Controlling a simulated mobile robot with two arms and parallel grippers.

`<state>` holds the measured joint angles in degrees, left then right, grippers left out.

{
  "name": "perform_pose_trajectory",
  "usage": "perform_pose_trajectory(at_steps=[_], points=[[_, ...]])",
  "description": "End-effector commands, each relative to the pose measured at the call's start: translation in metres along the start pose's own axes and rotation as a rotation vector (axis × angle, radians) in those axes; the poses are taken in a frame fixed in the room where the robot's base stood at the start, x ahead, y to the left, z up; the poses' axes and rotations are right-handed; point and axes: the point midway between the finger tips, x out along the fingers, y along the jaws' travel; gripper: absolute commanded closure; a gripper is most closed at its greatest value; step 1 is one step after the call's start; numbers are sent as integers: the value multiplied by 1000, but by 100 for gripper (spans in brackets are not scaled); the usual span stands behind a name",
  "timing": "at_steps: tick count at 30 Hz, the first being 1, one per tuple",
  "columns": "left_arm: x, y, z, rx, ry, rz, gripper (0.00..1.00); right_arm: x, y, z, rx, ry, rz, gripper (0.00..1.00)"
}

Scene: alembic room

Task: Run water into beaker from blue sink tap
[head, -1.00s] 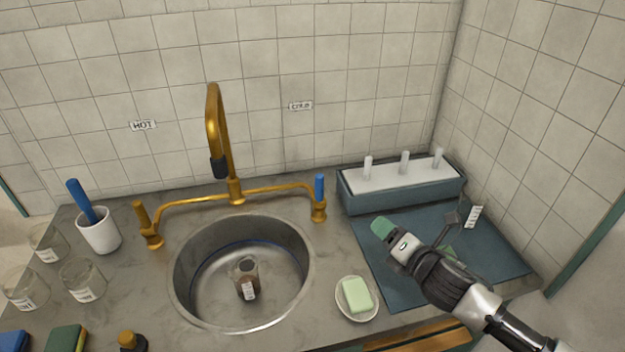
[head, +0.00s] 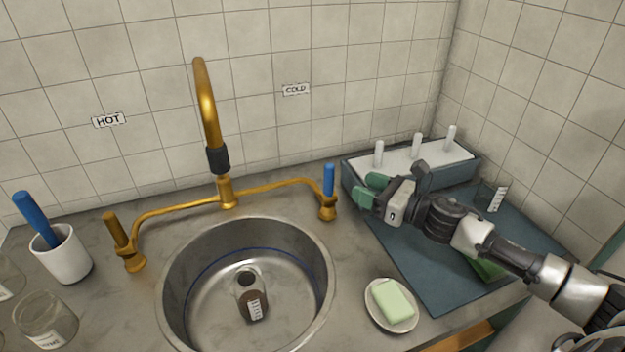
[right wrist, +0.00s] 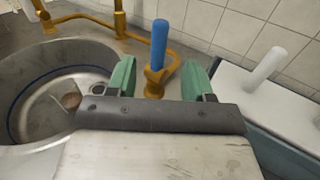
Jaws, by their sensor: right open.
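The brass tap (head: 209,115) with a black nozzle rises behind the round steel sink (head: 172,310). Its blue handle (head: 329,180) stands upright on the right, below the COLD label. A small beaker (head: 253,304) with a white label and brown-looking content or tint sits in the sink basin near the drain, under the tap. My right gripper (head: 371,190) is open and empty, to the right of the blue handle and apart from it. In the right wrist view the blue handle (right wrist: 159,45) shows beyond and between the two green fingertips. My left gripper is not in view. No water stream shows.
A soap dish (head: 372,318) with green soap lies right of the sink. A rack with white pegs (head: 464,176) and a blue mat (head: 425,290) are on the right. A white cup (head: 64,262) with a blue-handled tool and glass beakers stand left. The brass hot handle (head: 116,230) is left.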

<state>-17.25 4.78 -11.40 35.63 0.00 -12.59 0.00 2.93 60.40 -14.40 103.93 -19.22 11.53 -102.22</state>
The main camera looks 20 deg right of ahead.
Motion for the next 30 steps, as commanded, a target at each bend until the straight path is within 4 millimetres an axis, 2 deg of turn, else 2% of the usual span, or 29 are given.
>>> perform_pose_trajectory(at_steps=[2,8,24,30], points=[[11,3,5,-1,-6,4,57,0,0,-11,-3,0,1,48],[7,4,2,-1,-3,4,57,9,-1,-8,-3,-3,-1,48],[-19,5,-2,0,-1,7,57,90,0,-7,0,-3,-1,48],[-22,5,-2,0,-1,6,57,106,-1,-10,-1,0,-1,48]])
